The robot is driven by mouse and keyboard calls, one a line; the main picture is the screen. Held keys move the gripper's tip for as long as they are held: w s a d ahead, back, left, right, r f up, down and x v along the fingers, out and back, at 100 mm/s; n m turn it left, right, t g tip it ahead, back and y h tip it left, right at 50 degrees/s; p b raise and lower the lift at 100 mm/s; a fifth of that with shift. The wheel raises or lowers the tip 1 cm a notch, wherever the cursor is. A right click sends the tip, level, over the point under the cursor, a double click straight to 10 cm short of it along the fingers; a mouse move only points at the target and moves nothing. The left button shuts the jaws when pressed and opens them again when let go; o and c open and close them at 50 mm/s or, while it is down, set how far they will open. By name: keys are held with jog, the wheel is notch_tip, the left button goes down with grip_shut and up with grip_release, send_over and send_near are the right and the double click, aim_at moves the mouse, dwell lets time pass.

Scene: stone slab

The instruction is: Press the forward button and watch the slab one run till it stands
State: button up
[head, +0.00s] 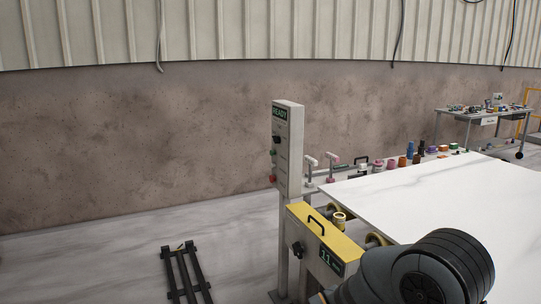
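A grey control box (289,150) stands on a post left of the slab. A green display on its upper front reads "READY". I cannot read the small labels. The white veined slab (440,200) lies flat, with its left corner beside the box. A yellow-topped unit (325,236) with a black handle and a display reading "11" stands below the box. My dark arm is at the lower right. My gripper is outside the picture.
Coloured bottles and small items (403,161) line the slab's far edge. A cart (480,113) with tools stands at the back right. A black rack (185,272) lies on the floor at lower left. The floor left of the box is otherwise clear.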

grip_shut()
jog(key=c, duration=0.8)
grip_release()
